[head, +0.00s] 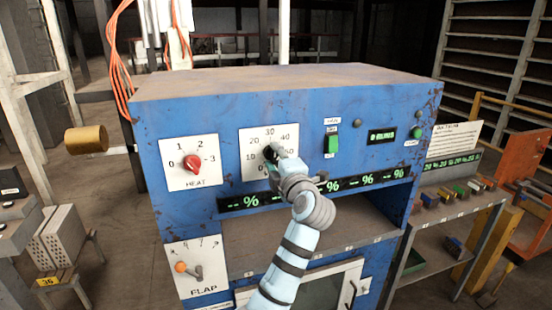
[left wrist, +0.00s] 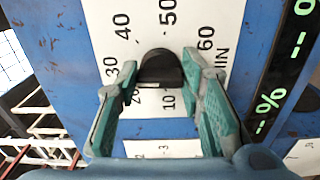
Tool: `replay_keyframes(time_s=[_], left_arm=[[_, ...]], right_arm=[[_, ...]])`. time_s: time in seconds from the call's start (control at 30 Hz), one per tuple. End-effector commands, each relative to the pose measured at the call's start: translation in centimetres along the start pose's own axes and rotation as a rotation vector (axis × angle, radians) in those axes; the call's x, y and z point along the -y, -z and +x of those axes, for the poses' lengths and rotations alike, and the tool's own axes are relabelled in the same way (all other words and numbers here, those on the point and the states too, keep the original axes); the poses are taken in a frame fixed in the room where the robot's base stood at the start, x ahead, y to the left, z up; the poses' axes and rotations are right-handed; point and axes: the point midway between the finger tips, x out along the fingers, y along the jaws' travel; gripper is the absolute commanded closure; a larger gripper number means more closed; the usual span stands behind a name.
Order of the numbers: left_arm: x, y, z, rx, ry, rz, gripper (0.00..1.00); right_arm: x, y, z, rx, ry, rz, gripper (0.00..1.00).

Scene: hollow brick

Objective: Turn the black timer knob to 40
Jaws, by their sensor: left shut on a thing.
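The black timer knob (head: 269,152) sits on a white dial plate (head: 255,139) on the front of the blue cabinet, marked 10, 20, 30 and 40 in the head view. My left gripper (head: 272,166) is at the knob and hides its lower part. In the left wrist view the knob (left wrist: 161,68) sits between the two green fingers of the left gripper (left wrist: 160,64), which is shut on it. The numbers 30, 40, 50 and 60 show around it there. I cannot tell which number the knob points to. My right gripper is not in view.
A red heat knob (head: 191,163) is left of the timer, and an orange-tipped flap lever (head: 187,268) is lower left. A green switch (head: 331,144) and a row of green percent displays (head: 358,181) are close on the right. A shelf with small coloured blocks (head: 455,195) stands at right.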

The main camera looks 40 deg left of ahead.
Motion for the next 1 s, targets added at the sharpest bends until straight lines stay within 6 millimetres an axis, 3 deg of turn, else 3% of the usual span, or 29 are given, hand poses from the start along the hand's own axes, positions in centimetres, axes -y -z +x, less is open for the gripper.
replay_keyframes(time_s=[0.6,1.0], left_arm=[[0.06,0.05,0.01,0.000,-0.003,0.567,0.93],[0.14,0.10,0.01,0.000,-0.003,0.793,0.93]], right_arm=[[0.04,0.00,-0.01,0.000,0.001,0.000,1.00],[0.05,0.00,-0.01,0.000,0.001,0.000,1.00]])
